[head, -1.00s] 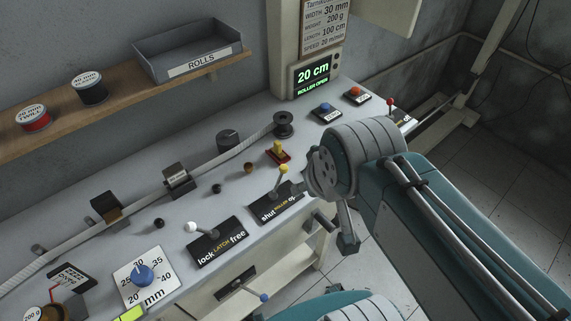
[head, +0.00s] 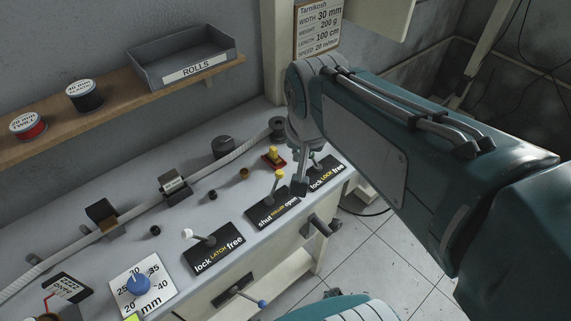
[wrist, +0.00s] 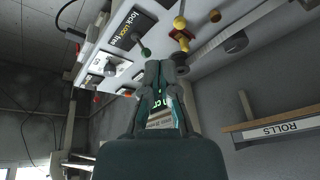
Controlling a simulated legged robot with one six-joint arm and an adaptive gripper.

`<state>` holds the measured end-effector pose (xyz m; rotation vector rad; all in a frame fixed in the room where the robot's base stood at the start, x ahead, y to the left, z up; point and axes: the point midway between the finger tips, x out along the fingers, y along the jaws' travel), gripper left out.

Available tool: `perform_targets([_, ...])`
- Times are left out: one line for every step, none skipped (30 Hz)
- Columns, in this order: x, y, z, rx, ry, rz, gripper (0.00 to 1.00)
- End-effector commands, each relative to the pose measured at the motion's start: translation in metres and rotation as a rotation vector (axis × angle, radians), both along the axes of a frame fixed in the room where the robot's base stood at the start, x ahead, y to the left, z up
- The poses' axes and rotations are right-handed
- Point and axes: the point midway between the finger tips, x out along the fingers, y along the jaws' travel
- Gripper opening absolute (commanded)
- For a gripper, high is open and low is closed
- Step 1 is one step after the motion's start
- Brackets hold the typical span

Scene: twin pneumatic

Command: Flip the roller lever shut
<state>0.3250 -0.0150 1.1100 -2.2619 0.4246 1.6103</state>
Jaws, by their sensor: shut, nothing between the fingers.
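The roller lever (head: 279,175) has a yellow knob and rises from the black "shut ROLLER open" plate (head: 264,217). It leans slightly right in the head view, toward the "open" word. My gripper (head: 300,189) is shut and empty. It points down just right of the roller lever, over the plate's "open" end; I cannot tell whether it touches the lever. In the wrist view my closed fingers (wrist: 160,66) are at the middle, and part of the green display shows behind them.
Right of my gripper is the "lock LOCK free" plate (head: 327,174) with its dark green lever. Left is the latch plate (head: 213,248) with a white-knobbed lever (head: 189,235). A red and yellow piece (head: 273,157) stands behind the roller lever.

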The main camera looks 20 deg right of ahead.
Motion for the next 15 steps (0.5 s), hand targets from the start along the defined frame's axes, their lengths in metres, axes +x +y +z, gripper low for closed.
perform_targets([0.011,-0.003,-0.003,0.009,0.021,-0.048,0.0])
perform_targets([0.016,-0.004,-0.004,0.015,0.03,-0.079,0.0])
perform_targets([0.024,-0.006,-0.006,0.022,0.044,-0.12,0.0])
perform_targets([0.03,-0.007,-0.007,0.028,0.054,-0.152,0.0])
perform_targets([0.035,-0.009,-0.009,0.033,0.065,-0.183,0.0])
perform_targets([0.043,-0.011,-0.012,0.04,0.077,-0.226,0.0])
perform_targets([0.049,-0.012,-0.014,0.045,0.086,-0.258,0.0])
perform_targets([0.054,-0.014,-0.016,0.049,0.095,-0.289,0.0])
perform_targets([0.062,-0.016,-0.02,0.053,0.106,-0.331,0.0])
perform_targets([0.067,-0.017,-0.023,0.056,0.115,-0.362,0.0])
perform_targets([0.073,-0.019,-0.025,0.058,0.124,-0.391,0.0])
perform_targets([0.079,-0.021,-0.029,0.061,0.134,-0.429,0.0])
perform_targets([0.083,-0.022,-0.031,0.063,0.14,-0.455,0.0])
perform_targets([0.087,-0.023,-0.034,0.065,0.146,-0.478,0.0])
perform_targets([0.092,-0.025,-0.036,0.067,0.151,-0.506,0.0])
